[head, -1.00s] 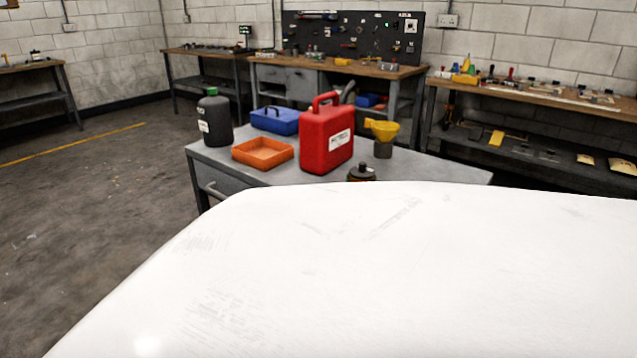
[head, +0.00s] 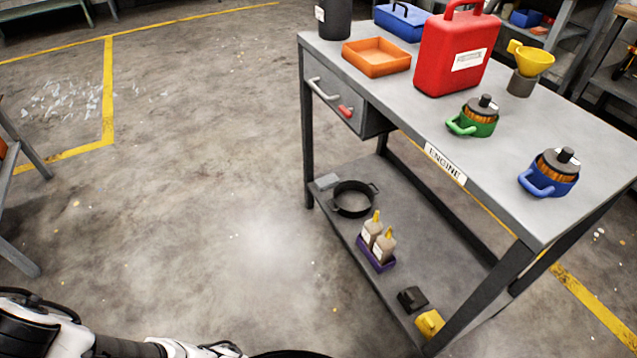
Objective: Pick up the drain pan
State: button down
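A dark round pan (head: 352,212) with small side handles sits on the lower shelf of the grey cart, towards its left end; it looks like the drain pan. Its inside appears empty. A shallow orange rectangular tray (head: 376,66) lies on the cart's top, left of the red can. Part of my white and black arm shows along the bottom left edge, well away from the cart. My gripper's fingers are not visible.
The grey cart (head: 587,200) holds a red can (head: 455,55), a green-handled filter item (head: 476,120) and a blue one (head: 550,175) on top. A purple caddy with bottles (head: 377,252) stands near the pan.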

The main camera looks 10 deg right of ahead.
aim_at(352, 198)
jog(key=z, duration=0.6)
jog(key=i+j+z, duration=0.1)
jog(key=j, duration=0.25)
jog(key=i+j+z, duration=0.15)
jog(key=j, duration=0.25)
jog(key=i+j+z, duration=0.1)
jog(key=i+j, duration=0.15)
jog(key=j, duration=0.15)
jog(key=i+j+z, duration=0.1)
jog(key=j, duration=0.3)
jog(key=i+j+z, duration=0.1)
jog(key=j, duration=0.3)
jog(key=i+j+z, duration=0.15)
jog(key=i, duration=0.4)
jog(key=i+l, duration=0.45)
